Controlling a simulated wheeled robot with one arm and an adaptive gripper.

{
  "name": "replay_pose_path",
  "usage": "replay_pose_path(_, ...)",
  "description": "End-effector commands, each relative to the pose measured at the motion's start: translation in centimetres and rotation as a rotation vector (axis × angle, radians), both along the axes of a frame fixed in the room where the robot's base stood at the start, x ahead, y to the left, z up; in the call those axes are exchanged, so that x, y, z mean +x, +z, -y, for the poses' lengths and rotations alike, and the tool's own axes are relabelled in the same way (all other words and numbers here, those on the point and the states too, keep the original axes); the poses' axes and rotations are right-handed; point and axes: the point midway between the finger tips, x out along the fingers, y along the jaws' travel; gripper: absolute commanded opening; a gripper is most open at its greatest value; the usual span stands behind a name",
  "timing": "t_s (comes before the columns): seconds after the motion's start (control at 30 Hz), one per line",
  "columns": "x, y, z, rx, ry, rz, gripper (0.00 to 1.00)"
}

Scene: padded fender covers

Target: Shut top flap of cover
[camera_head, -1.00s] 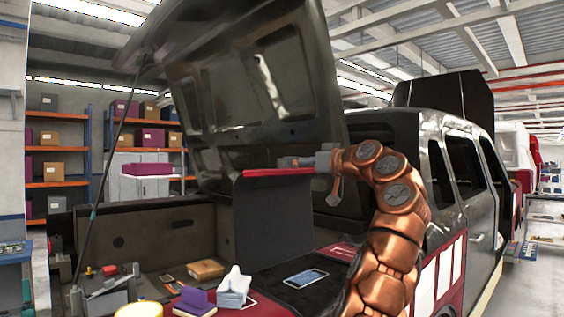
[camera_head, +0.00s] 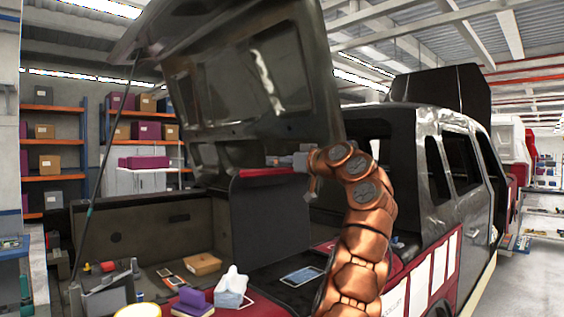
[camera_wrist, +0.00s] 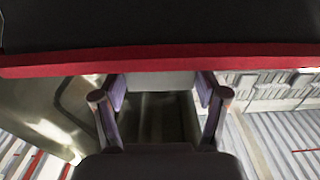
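The padded cover lies over the truck's near side, with a dark top and dark red parts (camera_head: 262,307). Its top flap (camera_head: 268,218) is a black panel standing upright inside the truck, with a red strip along its upper edge (camera_head: 262,172). In the wrist view the red edge (camera_wrist: 170,58) crosses the whole picture just beyond the fingers, with the black panel (camera_wrist: 170,22) above it. My gripper (camera_head: 280,160) is at the flap's upper edge, at its right end. In the wrist view the fingers (camera_wrist: 160,100) are apart with nothing between them. I cannot tell whether they touch the edge.
A phone (camera_head: 302,276), a white block-like item (camera_head: 233,284), a purple item (camera_head: 193,300) and a brown box (camera_head: 202,264) lie in front of the flap. The raised hood (camera_head: 240,85) hangs above my gripper. A thin strut (camera_head: 103,165) stands at left.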

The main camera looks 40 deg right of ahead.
Motion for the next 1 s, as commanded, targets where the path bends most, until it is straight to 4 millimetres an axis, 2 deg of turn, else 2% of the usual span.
replay_pose_path(0.07,0.0,0.0,0.0,0.0,0.0,0.0,0.6)
replay_pose_path(0.6,0.0,0.0,0.0,0.0,0.0,0.0,0.04)
replay_pose_path(0.63,0.3,-0.1,-0.7,-0.004,0.003,0.001,0.03)
replay_pose_path(0.7,0.0,0.0,-0.2,-0.001,-0.001,0.001,0.03)
replay_pose_path(1.0,-1.1,-0.5,-0.2,-0.001,0.003,0.037,0.03)
